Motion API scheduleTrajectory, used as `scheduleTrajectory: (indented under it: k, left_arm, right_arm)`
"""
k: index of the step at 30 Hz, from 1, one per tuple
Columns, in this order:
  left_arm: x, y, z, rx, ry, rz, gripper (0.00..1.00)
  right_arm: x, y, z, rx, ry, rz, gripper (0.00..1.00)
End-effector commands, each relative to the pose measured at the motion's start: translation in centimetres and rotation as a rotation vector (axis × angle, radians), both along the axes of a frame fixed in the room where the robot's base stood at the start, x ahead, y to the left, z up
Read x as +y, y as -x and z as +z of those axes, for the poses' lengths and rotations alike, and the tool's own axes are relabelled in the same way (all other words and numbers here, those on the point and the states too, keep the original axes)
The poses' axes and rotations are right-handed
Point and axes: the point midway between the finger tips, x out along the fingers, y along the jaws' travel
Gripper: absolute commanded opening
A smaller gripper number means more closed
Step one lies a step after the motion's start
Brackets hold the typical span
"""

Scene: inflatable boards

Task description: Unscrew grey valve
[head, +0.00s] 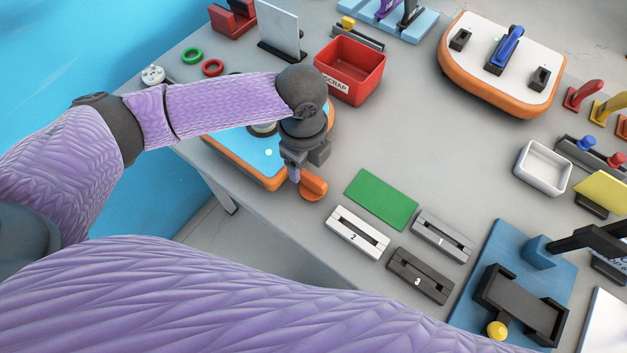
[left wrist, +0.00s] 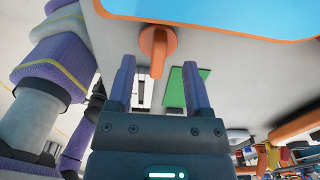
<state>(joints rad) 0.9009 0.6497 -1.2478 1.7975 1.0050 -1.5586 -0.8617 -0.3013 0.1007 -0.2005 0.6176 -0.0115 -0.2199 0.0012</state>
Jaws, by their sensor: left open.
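A blue-topped inflatable board with an orange rim (head: 262,182) lies at the table's left edge, largely covered by my left arm. A round grey part (head: 263,129), perhaps the grey valve, shows on it just below my forearm and is mostly hidden. In the left wrist view this orange piece (left wrist: 157,50) shows between the open fingers (left wrist: 158,65), by the board's orange rim (left wrist: 220,25). My right gripper is not seen.
A red SCRAP bin (head: 350,70) stands close behind my left wrist. A green mat (head: 382,199) and numbered slotted blocks (head: 357,232) lie to the right. Another orange-rimmed board (head: 480,90) stands at the back.

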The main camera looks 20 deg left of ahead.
Motion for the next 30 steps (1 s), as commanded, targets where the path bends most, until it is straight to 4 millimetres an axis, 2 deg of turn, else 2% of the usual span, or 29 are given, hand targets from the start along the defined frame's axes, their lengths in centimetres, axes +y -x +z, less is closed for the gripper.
scheduleTrajectory:
  k: [3, 6, 12, 21, 30]
  left_arm:
    - [-0.1, 0.1, -2.7, 0.003, 0.000, 0.000, 0.65]
    - [0.0, 0.1, -4.2, 0.001, 0.000, 0.001, 0.65]
    - [0.0, 0.1, -4.0, -0.001, 0.000, 0.001, 0.63]
    - [-0.1, 0.1, -4.0, -0.001, -0.001, 0.001, 0.00]
    - [-0.1, 0.1, -4.0, -0.001, 0.000, 0.001, 0.00]
  right_arm:
    - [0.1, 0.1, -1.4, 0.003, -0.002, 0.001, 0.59]
    - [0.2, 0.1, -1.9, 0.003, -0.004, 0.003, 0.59]
    - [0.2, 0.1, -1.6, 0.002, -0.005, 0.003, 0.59]
    - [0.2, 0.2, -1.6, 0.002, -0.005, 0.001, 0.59]
    - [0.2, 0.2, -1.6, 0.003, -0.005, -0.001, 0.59]
